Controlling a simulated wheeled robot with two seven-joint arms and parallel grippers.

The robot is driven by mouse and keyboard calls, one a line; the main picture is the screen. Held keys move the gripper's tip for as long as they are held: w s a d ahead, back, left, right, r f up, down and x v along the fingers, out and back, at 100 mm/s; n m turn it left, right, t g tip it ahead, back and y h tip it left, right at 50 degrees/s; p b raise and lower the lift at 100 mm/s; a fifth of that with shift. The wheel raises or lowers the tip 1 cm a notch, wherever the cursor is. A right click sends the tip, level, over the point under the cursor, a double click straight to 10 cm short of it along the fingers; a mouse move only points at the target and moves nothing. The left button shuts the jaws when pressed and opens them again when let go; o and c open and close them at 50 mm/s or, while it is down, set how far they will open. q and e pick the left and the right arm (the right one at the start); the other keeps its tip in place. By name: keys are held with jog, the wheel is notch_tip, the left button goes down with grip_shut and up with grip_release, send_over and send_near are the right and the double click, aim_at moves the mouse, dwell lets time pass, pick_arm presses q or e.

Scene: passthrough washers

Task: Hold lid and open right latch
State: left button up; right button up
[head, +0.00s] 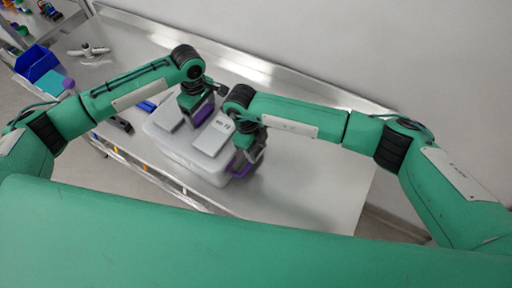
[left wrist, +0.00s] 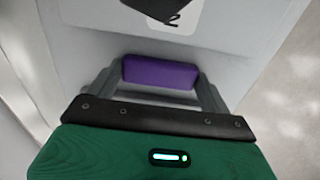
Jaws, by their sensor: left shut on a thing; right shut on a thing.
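A pale grey box with a lid (head: 168,140) stands on the metal table. My left gripper (head: 202,112) is over the top of the lid, shut on a purple handle, which shows between its fingers in the left wrist view (left wrist: 160,73). My right gripper (head: 244,162) is low at the box's right end, shut on a purple latch (head: 236,168). The fingers partly hide the latch, and I cannot tell how far open it is.
The metal table (head: 310,190) is clear to the right of the box. A wall ledge (head: 270,70) runs along its back. A white valve-like part (head: 88,50) lies at the far left. A blue bin (head: 38,64) stands beyond the table's left end.

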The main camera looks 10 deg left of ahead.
dwell(0.5)
jog(key=o, duration=1.1)
